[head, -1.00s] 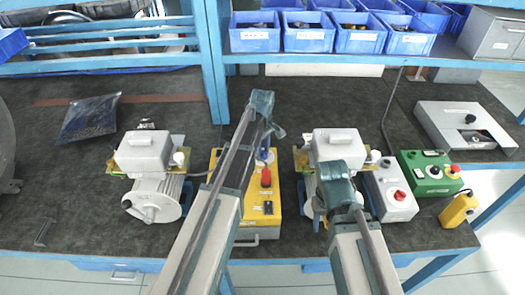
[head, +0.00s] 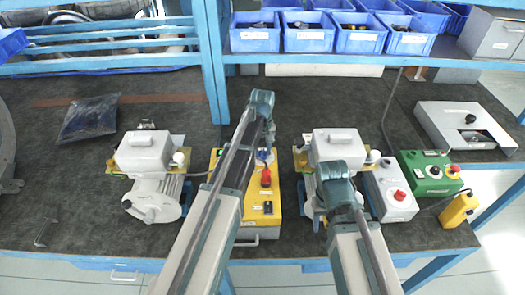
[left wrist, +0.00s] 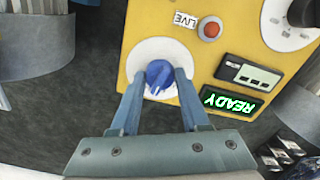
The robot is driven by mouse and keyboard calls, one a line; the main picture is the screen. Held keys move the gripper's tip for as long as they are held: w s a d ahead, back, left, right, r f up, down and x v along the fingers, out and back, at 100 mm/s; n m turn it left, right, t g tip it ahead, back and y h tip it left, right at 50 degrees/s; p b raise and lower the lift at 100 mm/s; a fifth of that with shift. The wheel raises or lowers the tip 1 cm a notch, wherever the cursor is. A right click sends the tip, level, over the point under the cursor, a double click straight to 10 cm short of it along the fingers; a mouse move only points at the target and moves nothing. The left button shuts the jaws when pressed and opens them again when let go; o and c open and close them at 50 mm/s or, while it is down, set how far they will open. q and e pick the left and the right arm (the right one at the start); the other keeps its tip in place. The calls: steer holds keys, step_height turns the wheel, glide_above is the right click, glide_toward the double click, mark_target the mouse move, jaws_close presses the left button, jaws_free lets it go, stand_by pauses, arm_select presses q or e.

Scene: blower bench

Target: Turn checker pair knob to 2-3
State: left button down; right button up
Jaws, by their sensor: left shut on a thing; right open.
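The yellow checker box (head: 265,218) stands on the bench, partly hidden by my left arm in the head view. In the left wrist view its blue knob (left wrist: 159,74) sits on a round white dial (left wrist: 140,57). My left gripper (left wrist: 158,88) has one finger on each side of the knob and is shut on it. The knob's pointer and pair marks cannot be read. The checker's screen (left wrist: 233,101) reads READY, and a label near the red lamp (left wrist: 211,28) reads LIVE. My right gripper (head: 320,214) is open by the right blower, its fingers partly hidden by the wrist.
A blower (head: 150,175) stands left of the checker and another (head: 335,145) stands right of it. A grey box with a red button (head: 392,190), a green control box (head: 430,172) and a yellow pendant (head: 458,210) are further right. Blue bins (head: 308,38) line the shelf.

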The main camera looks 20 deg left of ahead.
mark_target(262, 151)
arm_select(q)
steer(key=shift+m, duration=1)
steer(key=shift+c, duration=1.9)
jaws_free()
steer(key=shift+r, duration=0.1)
step_height(262, 151, up, 14)
steer(key=p, duration=1.3)
steer(key=shift+f+p, duration=0.2)
steer(key=shift+p, duration=0.2)
